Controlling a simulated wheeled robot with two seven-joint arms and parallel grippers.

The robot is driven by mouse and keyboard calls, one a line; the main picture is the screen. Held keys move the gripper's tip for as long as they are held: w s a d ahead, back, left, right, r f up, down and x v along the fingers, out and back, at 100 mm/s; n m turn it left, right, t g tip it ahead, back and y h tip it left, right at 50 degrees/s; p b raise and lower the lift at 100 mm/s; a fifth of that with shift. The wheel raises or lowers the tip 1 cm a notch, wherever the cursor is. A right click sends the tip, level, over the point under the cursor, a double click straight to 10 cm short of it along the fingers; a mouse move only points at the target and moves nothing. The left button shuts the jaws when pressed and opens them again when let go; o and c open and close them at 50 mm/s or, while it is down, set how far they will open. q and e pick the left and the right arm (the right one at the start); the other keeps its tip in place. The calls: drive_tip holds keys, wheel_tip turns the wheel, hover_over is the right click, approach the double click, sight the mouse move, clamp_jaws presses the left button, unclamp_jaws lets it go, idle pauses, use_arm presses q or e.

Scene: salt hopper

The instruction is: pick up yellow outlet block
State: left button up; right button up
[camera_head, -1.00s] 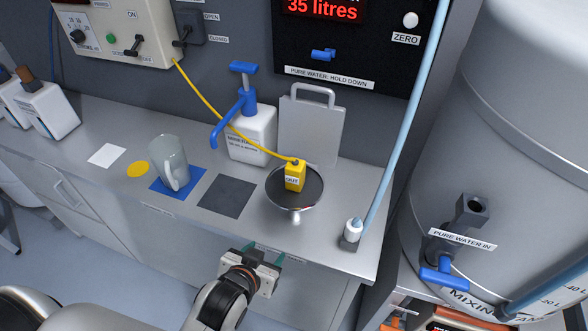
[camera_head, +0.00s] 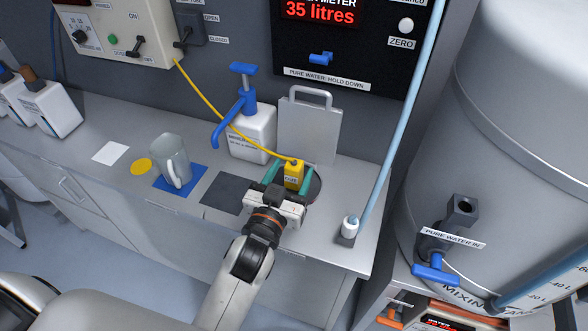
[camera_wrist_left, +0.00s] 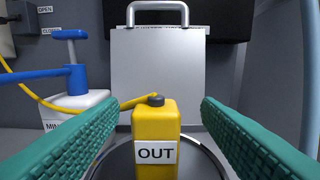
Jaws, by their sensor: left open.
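In the left wrist view the block (camera_wrist_left: 155,128) carries a white "OUT" label and stands between my two green fingers. My left gripper (camera_head: 287,188) is open, with its fingers on either side of the block and a gap to each. The gripper covers much of the pan in the head view. My right gripper does not show.
A white jug with a blue pump (camera_head: 248,130) and a grey upright plate with a handle (camera_head: 309,130) stand behind. A grey mug (camera_head: 172,158) is on a blue mat at left. A light blue hose (camera_head: 398,140) rises at right, before the large tank (camera_head: 520,130).

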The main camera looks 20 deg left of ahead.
sight(297, 159)
use_arm(q)
drive_tip(key=shift+w+r+p, duration=0.1)
drive_tip(key=shift+w+p, duration=0.2)
drive_tip(key=shift+w, duration=0.15)
drive_tip(key=w, duration=0.1)
drive_tip(key=w+p, duration=0.1)
drive_tip(key=w, duration=0.1)
drive_tip(key=shift+w+f, duration=0.4)
drive_tip(key=shift+w, duration=0.2)
drive_tip(key=shift+s, duration=0.1)
drive_tip(key=shift+c, duration=0.4)
drive_tip(key=c, duration=1)
